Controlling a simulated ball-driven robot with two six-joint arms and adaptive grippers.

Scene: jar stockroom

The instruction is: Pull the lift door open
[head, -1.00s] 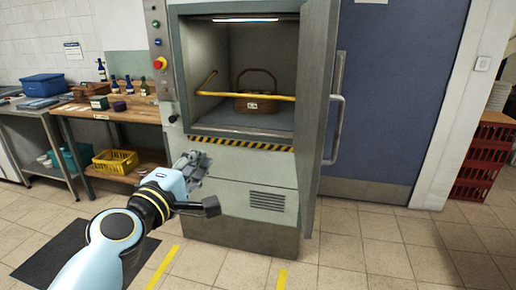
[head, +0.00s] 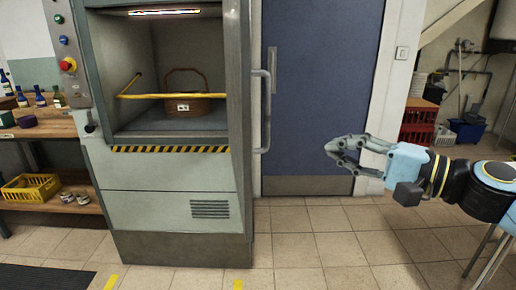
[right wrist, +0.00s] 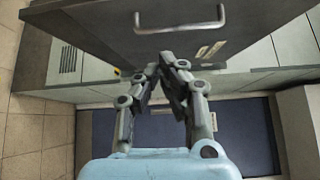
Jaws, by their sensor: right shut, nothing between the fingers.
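The lift (head: 163,190) stands left of centre in the head view, its compartment exposed. Its door (head: 238,120) stands swung outward at the right side, seen nearly edge-on. A grey bar handle (head: 264,112) sits on the door's outer side. In the right wrist view, the dark door panel (right wrist: 110,40) and its handle (right wrist: 181,28) lie beyond the fingertips. My right gripper (head: 332,156) is shut and empty, to the right of the handle and apart from it; it also shows in the right wrist view (right wrist: 168,62). My left gripper is out of view.
A yellow bar (head: 170,96) crosses the compartment before a wicker basket (head: 184,104). A blue door (head: 318,90) is behind my right gripper. A workbench (head: 40,128) stands left, red crates (head: 418,122) right. The tiled floor in front is open.

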